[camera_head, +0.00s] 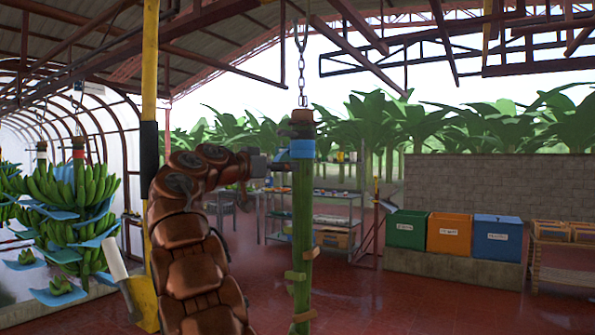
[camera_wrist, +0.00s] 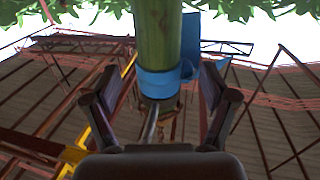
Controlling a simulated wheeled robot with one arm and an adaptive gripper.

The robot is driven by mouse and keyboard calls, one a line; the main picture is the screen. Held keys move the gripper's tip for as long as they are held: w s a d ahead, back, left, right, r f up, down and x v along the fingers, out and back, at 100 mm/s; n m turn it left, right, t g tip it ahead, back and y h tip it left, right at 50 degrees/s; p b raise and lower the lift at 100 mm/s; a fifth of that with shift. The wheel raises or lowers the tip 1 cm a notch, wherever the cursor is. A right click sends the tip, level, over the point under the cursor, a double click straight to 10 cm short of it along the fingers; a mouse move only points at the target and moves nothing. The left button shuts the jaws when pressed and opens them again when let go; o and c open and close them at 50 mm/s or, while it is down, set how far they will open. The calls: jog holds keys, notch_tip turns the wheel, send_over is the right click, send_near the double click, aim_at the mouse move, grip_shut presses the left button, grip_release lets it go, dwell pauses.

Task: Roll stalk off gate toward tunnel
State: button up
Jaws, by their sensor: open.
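The stalk (camera_head: 303,215) is a long green stem, bare of fruit, hanging upright from a chain. It has a blue band (camera_head: 301,150) near its brown top and several short stubs lower down. My gripper (camera_head: 284,166) is at the stalk's upper part, just below the band. In the wrist view, my gripper (camera_wrist: 160,78) has its fingers spread either side of the stalk (camera_wrist: 158,35) and the blue band (camera_wrist: 160,84), with gaps visible. The tunnel (camera_head: 100,110), an arched frame with pale walls, is at the left. I cannot clearly make out the gate.
Banana bunches (camera_head: 72,195) with blue sheets hang at the left. A yellow pole (camera_head: 150,70) stands near my arm. Shelves (camera_head: 330,215) stand behind the stalk. Green (camera_head: 406,230), orange (camera_head: 449,234) and blue bins (camera_head: 497,238) are at right. Red floor is open at lower right.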

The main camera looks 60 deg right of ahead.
aim_at(302, 165)
jog(key=d+p, duration=0.1)
jog(key=d, duration=0.1)
jog(key=s+d+p, duration=0.1)
jog(key=d, duration=0.2)
jog(key=d+p, duration=0.1)
jog(key=d, duration=0.2)
jog(key=shift+s+r, duration=0.15)
jog(key=shift+s, duration=0.05)
jog(key=shift+w, duration=0.1)
grip_shut()
dwell(0.6)
